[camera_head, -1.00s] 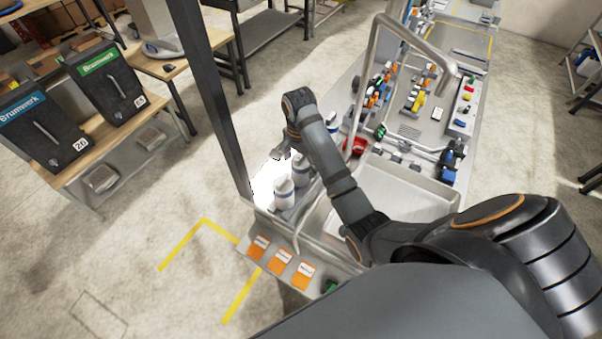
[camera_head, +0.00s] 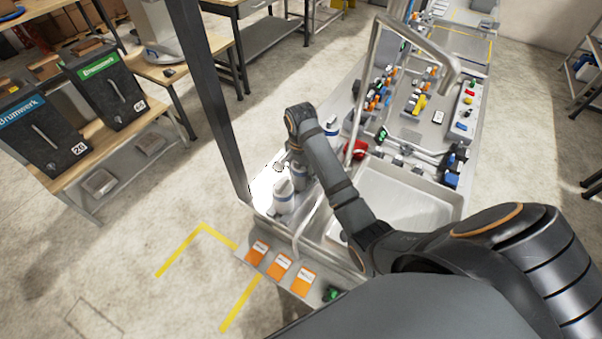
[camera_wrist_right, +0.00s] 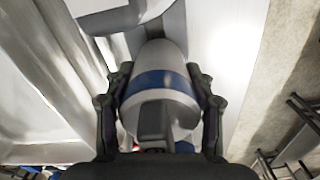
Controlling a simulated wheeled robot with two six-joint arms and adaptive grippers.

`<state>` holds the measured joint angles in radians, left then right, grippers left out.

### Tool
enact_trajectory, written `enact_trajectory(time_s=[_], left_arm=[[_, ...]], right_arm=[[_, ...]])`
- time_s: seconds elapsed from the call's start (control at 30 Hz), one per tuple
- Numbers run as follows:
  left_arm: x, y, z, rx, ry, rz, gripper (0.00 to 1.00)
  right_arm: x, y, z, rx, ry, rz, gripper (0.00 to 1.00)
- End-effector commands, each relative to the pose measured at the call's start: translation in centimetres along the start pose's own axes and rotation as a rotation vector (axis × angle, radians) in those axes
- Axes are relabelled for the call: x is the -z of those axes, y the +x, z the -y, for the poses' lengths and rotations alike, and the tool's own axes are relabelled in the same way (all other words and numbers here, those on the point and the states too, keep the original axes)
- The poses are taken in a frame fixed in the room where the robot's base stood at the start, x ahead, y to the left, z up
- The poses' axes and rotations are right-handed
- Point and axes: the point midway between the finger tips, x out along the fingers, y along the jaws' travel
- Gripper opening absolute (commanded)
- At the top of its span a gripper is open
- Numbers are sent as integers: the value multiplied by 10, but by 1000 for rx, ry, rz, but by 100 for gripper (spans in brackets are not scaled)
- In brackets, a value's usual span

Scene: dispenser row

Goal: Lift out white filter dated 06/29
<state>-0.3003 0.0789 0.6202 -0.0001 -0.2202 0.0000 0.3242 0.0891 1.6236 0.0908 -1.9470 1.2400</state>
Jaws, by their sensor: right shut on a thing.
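My right gripper (camera_wrist_right: 159,105) is shut on a white filter (camera_wrist_right: 155,58) with a blue band, with one finger on each side of its body. No date can be read on it. In the head view my right gripper (camera_head: 287,163) is small and partly lost against bright glare, beside the white cylinders at the left edge of the counter. One white cylinder (camera_head: 283,196) stands in front and another (camera_head: 300,181) behind it. I cannot tell from this view which one is held. A further white cylinder with a blue band (camera_head: 331,127) stands farther back. My left gripper is not in view.
A dark upright post (camera_head: 213,95) stands left of the cylinders. A curved metal tap (camera_head: 376,95) and a sink basin (camera_head: 405,206) lie to the right. Orange cards (camera_head: 280,265) line the front edge. A red object (camera_head: 357,150) sits behind the arm.

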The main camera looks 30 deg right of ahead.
Motion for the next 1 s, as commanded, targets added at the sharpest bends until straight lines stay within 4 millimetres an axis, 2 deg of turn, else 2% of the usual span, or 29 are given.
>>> enact_trajectory(time_s=[0.27, 0.47, 0.5, 0.73, 0.83, 1.0], left_arm=[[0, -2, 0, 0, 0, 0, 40], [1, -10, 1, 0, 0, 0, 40], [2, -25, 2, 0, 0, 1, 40], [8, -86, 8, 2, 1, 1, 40], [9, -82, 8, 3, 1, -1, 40], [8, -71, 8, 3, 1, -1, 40]], right_arm=[[0, -5, 0, 0, 0, -1, 14], [1, -35, 1, 4, 0, -2, 14], [4, -47, -6, -1, 1, -2, 14], [24, -104, -46, -4, 1, -7, 14], [38, -106, -73, -7, -2, -11, 14], [52, -115, -101, -3, -1, -11, 14]])
